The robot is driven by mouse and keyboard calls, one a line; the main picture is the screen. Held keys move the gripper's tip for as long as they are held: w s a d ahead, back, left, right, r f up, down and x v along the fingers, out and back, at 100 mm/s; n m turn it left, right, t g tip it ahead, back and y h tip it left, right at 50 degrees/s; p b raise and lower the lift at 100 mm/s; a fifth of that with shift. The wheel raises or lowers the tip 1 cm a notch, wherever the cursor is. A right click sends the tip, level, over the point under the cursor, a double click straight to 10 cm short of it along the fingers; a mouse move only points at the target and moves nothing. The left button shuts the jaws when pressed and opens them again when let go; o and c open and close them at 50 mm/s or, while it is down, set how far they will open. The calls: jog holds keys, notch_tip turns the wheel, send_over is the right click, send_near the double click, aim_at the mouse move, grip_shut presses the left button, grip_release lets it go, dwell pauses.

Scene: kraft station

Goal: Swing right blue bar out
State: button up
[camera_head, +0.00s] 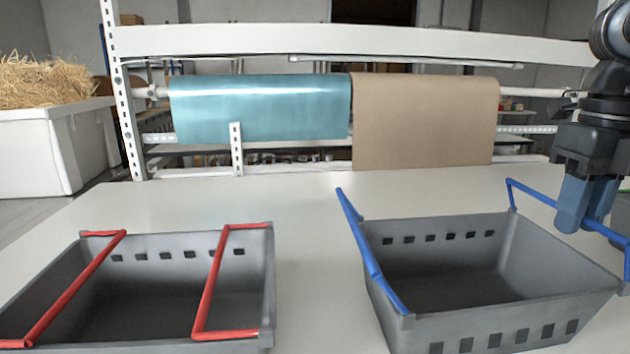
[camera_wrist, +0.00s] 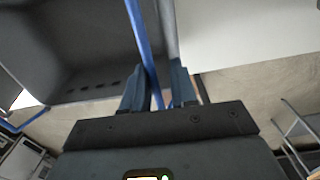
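The right blue bar (camera_head: 530,193) runs along the right side of the right grey crate (camera_head: 465,331), raised a little above its rim. In the wrist view the blue bar (camera_wrist: 140,35) passes between my two fingers, beside the grey crate rim (camera_wrist: 168,28). My gripper (camera_head: 583,208) points down at the middle of this bar and hides part of it. In the wrist view my gripper's blue fingers (camera_wrist: 160,88) stand apart, one on each side of the bar, with a gap left.
A second grey crate (camera_head: 180,245) with two red bars (camera_head: 82,280) stands at the left. Behind the table (camera_head: 310,195) hang teal (camera_head: 260,105) and brown (camera_head: 425,120) paper rolls. The table between the crates is clear. Both crates look empty.

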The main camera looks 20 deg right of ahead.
jog(key=shift+s+d, duration=0.1)
jog(key=shift+d, duration=0.35)
jog(key=shift+s+d+b, duration=0.2)
jog(key=shift+d, duration=0.35)
jog(key=shift+s+d+b, duration=0.2)
jog(key=shift+d, duration=0.3)
notch_tip(320, 180, up, 8)
jog(key=a+p, duration=0.1)
jog(key=p, duration=0.2)
jog(key=shift+w+p, duration=0.15)
jog(key=shift+p, duration=0.15)
dwell(0.5)
